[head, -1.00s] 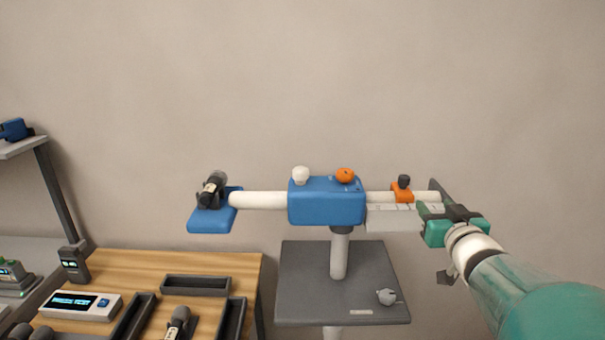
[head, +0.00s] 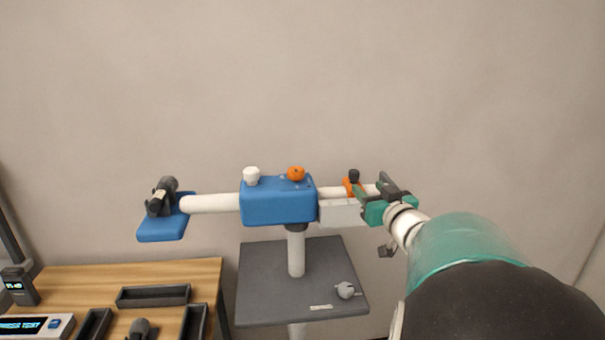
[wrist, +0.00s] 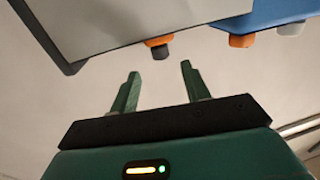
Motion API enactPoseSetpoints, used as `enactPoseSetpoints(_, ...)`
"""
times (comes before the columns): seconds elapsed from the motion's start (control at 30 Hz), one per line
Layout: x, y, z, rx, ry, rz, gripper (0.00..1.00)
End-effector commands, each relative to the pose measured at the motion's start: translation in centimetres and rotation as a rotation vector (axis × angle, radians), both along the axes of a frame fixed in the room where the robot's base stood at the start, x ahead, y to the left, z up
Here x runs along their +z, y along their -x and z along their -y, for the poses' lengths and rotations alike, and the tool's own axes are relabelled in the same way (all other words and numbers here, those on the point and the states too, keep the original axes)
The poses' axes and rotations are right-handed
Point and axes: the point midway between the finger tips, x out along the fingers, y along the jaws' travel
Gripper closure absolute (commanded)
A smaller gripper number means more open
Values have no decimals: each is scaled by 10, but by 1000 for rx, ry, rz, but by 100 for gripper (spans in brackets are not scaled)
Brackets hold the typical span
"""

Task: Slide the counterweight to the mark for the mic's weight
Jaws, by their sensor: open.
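The counterweight, an orange slider (head: 350,187) with a black knob, sits on the white right-hand arm of a blue balance (head: 277,203). A pale scale plate (head: 341,213) hangs below that arm; I cannot read its marks. A dark mic (head: 161,196) lies on the blue tray (head: 163,230) at the balance's left end. My green gripper is at the arm's right end, close beside the counterweight. In the wrist view my gripper (wrist: 160,71) is open and empty, and the counterweight (wrist: 158,43) shows just beyond the fingertips, apart from them.
The balance has a white knob (head: 251,175) and an orange knob (head: 296,173) on top. Its post stands on a grey table (head: 270,285) with a small grey object (head: 346,290). A wooden bench (head: 80,280) with dark trays (head: 153,295) is at lower left. The wall behind is bare.

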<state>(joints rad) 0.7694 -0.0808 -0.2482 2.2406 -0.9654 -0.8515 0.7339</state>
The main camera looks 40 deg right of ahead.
Motion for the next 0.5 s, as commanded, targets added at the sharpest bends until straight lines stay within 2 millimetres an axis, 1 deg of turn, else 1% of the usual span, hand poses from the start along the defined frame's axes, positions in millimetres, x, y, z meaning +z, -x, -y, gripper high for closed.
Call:
enactPoseSetpoints(0.03, -1, -11, 4, 1, -3, -1, 53)
enactPoseSetpoints(0.3, -1, -61, 21, 3, -1, -2, 53)
enactPoseSetpoints(0.4, 0, -75, 26, 4, -1, 0, 53)
enactPoseSetpoints(0.5, 0, -84, 29, 4, 0, -1, 53)
